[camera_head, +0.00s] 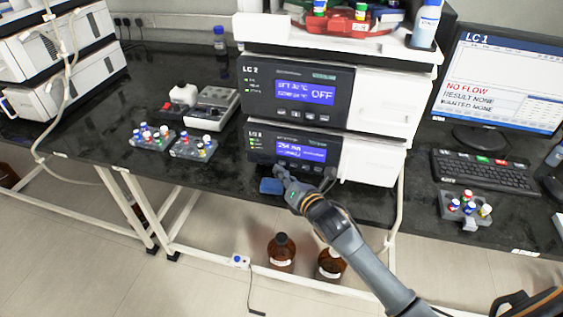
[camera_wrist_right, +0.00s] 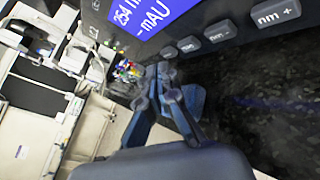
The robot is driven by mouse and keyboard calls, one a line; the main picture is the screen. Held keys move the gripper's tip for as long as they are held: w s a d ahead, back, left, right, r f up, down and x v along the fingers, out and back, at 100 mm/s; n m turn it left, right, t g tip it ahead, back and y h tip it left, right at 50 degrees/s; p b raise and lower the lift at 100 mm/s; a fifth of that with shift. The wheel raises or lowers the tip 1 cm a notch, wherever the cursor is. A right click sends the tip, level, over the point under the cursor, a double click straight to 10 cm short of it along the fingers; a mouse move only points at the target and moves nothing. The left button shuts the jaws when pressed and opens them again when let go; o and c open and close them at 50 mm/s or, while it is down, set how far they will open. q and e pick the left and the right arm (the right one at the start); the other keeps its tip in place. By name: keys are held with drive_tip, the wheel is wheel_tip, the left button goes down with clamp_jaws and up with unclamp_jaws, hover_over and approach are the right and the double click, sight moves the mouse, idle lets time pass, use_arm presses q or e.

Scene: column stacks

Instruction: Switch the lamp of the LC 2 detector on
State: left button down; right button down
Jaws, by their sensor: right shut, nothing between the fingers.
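The LC 2 detector (camera_head: 356,158) is the lower unit of the middle stack, with a lit blue screen (camera_head: 301,151) reading a "254 nm" line. In the right wrist view its screen (camera_wrist_right: 145,14) shows "254" and "-mAU", with a row of grey buttons below: "nm +" (camera_wrist_right: 275,12) at the right and a leftmost button (camera_wrist_right: 168,52). My right gripper (camera_head: 281,171) is shut and empty at the detector's lower front edge. In the wrist view its fingertips (camera_wrist_right: 163,72) are close to the leftmost button; I cannot tell whether they touch. My left gripper is not in view.
A column oven (camera_head: 300,92) showing "OFF" sits on the detector. A blue block (camera_head: 271,186) lies beside my right gripper. Vial racks (camera_head: 194,147) stand left; a keyboard (camera_head: 484,172) and monitor (camera_head: 505,75) stand right. Brown bottles (camera_head: 281,250) are on the floor below.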

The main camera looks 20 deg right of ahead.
drive_tip(key=shift+s+a, duration=0.15)
drive_tip(key=shift+s, duration=0.05)
drive_tip(key=s+a, duration=0.1)
drive_tip(key=s+a+p, duration=0.1)
drive_tip(key=shift+s+r, duration=0.1)
drive_tip(key=shift+s, duration=0.3)
drive_tip(key=shift+s+a+p, duration=0.4)
drive_tip(key=shift+s+p, duration=0.05)
drive_tip(key=shift+s, duration=0.25)
